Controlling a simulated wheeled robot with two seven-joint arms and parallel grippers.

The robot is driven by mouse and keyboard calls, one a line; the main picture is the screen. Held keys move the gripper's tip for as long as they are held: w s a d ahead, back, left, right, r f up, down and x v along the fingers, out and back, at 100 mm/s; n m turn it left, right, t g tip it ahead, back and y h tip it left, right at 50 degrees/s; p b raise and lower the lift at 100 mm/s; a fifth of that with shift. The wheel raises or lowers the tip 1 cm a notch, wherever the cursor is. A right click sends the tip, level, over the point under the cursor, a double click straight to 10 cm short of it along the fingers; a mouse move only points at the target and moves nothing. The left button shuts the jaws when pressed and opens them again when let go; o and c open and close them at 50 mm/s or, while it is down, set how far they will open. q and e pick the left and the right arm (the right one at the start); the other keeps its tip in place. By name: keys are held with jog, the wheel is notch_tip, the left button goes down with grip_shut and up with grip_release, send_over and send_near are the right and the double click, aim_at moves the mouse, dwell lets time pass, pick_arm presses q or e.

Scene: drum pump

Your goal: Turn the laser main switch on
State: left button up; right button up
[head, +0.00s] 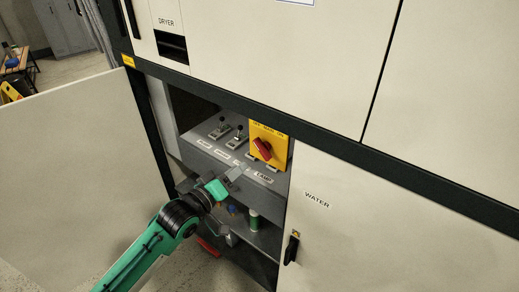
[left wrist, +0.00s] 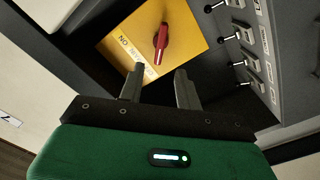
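The yellow switch plate (head: 272,136) with its red rotary knob (head: 262,149) sits at the right end of the grey panel in the open cabinet bay. In the left wrist view the red knob (left wrist: 160,43) stands out from the yellow plate (left wrist: 188,22), with its bar running nearly up and down the picture. My left gripper (head: 238,173) is in front of and below the knob. The left wrist view shows its two fingers (left wrist: 160,88) apart and empty, with the knob beyond them, not touched. My right gripper is in neither view.
Levers with black knobs (head: 239,134) stand left of the yellow plate. A white label strip (head: 264,179) runs along the panel's front edge. A lower shelf holds a green cylinder (head: 254,218). The open door (head: 70,185) is at left, the closed WATER door (head: 370,225) at right.

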aim_at(259, 151)
pick_arm(q)
jog(key=p+x, duration=0.2)
jog(key=x, duration=0.8)
jog(key=shift+w, duration=0.1)
jog(key=shift+c, duration=0.4)
grip_shut()
